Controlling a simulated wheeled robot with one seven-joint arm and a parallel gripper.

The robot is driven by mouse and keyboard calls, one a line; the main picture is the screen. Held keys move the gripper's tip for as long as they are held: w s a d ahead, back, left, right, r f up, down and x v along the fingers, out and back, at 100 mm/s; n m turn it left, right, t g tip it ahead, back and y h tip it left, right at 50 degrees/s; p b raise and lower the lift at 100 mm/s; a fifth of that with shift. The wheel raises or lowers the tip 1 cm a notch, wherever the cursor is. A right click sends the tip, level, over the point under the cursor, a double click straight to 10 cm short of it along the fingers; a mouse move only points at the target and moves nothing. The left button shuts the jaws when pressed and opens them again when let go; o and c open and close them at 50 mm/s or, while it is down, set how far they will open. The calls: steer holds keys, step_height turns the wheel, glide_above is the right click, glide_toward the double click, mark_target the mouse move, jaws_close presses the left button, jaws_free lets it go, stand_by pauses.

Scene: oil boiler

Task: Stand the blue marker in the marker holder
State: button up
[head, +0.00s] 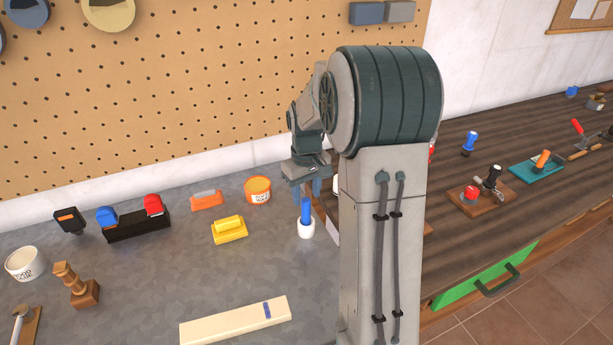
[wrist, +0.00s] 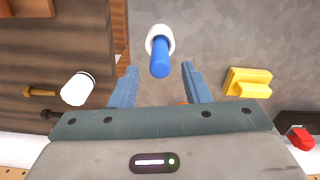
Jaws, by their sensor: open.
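The blue marker (head: 306,209) stands upright in the white marker holder (head: 306,229) on the grey worktop. In the wrist view the blue marker (wrist: 160,58) rises out of the round white holder (wrist: 159,33), just beyond and between my fingertips. My gripper (wrist: 157,76) is open with its blue fingers apart on either side of the marker's line, and nothing shows held between them. In the head view my gripper (head: 315,187) is above and slightly right of the marker, partly hidden by my arm.
A yellow block-like tool (head: 229,230) and an orange tub (head: 257,190) are left of the holder. A cream board (head: 236,322) with a blue mark lies in front. A white cylinder (wrist: 78,88) stands left of my fingers in the wrist view. Grey worktop around the holder's left is clear.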

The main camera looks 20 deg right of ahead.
step_height(320, 180, up, 6)
steer(key=shift+r, duration=0.1)
steer(key=s+a+r+m+t, duration=0.1)
steer(key=s+a, duration=0.4)
steer(key=s, duration=0.6)
steer(key=s+a+r+t, duration=0.2)
steer(key=s+a, duration=0.3)
steer(key=s, duration=0.6)
steer(key=shift+a+m+t+b, duration=0.15)
steer(key=shift+m+t+b, duration=0.15)
steer(key=shift+m+t, duration=0.1)
